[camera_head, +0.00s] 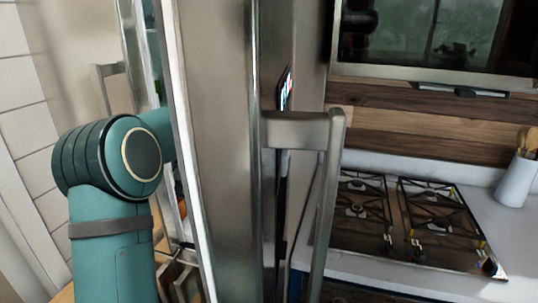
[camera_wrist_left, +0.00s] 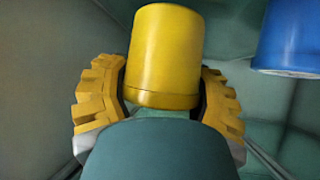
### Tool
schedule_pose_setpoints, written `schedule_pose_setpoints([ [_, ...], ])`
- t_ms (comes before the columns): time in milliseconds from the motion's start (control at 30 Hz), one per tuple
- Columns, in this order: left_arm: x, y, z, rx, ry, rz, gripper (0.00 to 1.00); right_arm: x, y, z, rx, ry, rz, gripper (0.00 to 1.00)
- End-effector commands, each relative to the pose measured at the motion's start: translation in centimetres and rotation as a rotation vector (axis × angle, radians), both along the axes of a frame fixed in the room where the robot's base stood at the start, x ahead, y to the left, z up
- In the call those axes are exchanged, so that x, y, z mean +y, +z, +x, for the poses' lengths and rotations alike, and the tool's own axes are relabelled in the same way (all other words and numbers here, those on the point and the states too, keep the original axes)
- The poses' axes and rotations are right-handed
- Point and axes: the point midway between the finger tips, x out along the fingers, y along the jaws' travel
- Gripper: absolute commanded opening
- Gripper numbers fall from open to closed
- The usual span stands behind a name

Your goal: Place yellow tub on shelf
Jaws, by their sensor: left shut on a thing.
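The yellow tub (camera_wrist_left: 165,55) is between the two yellow fingers of my left gripper (camera_wrist_left: 160,100) in the left wrist view. The gripper is shut on it, with one finger against each side. In the head view my left arm reaches behind the steel fridge door (camera_head: 215,150), which hides the gripper and the tub. Whether the tub touches a shelf cannot be told. My right gripper is not in view.
A blue container (camera_wrist_left: 288,38) is at the upper right of the wrist view, apart from the yellow tub. The fridge door's long handle (camera_head: 325,205) juts out to the right. A gas hob (camera_head: 400,220) and a white utensil pot (camera_head: 515,180) are farther right.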

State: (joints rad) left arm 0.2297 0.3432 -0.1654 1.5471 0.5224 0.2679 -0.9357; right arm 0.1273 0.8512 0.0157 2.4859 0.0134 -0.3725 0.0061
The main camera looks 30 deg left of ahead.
Motion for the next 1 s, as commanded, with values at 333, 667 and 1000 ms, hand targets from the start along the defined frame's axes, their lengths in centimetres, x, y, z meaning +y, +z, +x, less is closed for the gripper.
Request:
schedule_pose_setpoints([
  [333,0.1,-2.2,0.0,0.0,0.004,0.0,0.16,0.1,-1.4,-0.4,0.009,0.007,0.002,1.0],
  [667,0.1,-3.5,0.1,-0.001,0.004,0.001,0.16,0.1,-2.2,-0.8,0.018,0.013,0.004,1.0],
  [1000,0.1,-3.8,0.1,0.0,0.003,0.001,0.82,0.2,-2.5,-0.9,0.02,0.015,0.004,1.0],
])
